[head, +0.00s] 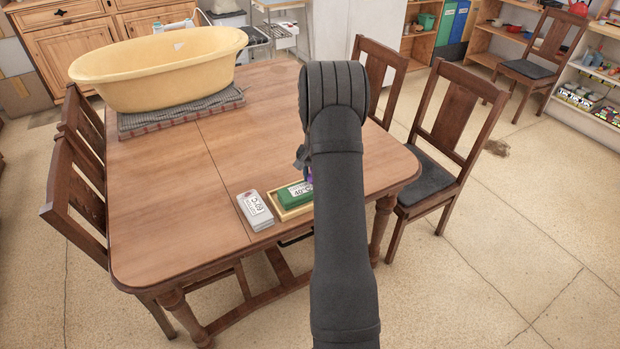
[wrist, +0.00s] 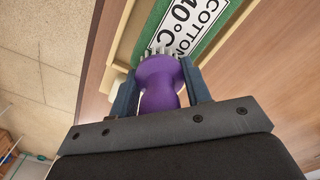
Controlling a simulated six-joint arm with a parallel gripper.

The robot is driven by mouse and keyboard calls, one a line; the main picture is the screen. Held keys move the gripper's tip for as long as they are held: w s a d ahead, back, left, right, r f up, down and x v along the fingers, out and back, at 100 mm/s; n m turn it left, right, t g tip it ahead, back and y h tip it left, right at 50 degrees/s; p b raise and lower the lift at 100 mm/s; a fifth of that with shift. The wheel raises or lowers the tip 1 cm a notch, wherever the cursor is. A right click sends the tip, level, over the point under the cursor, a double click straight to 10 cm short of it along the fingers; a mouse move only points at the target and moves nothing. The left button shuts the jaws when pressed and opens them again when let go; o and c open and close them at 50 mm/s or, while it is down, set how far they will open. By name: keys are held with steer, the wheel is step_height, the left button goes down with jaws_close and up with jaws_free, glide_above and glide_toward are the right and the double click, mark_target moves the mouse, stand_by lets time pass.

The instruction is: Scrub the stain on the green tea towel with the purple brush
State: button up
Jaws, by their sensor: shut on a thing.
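The purple brush (wrist: 158,90) is between the two fingers of my gripper (wrist: 157,82), which is shut on it. Its metal-looking bristles point toward the green tea towel (wrist: 208,15). I cannot tell whether they touch it. In the head view, the green tea towel (head: 290,196) lies folded in a shallow wooden tray (head: 290,213) near the table's front right edge, with a white "COTTON 40°C" label on top. My arm covers the tray's right part and most of my gripper; a sliver of purple brush (head: 309,174) shows. No stain is visible on the towel's visible part.
A pale folded cloth (head: 254,211) with a white label lies just left of the tray. A yellow tub (head: 160,68) stands on a folded checked cloth (head: 180,118) at the table's far left. Chairs (head: 455,130) stand around the table. The wooden tabletop (head: 160,190) is clear at the left front.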

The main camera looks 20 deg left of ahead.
steer(key=shift+w+d, duration=0.55)
steer(key=shift+d, duration=0.05)
steer(key=shift+r, duration=4.05)
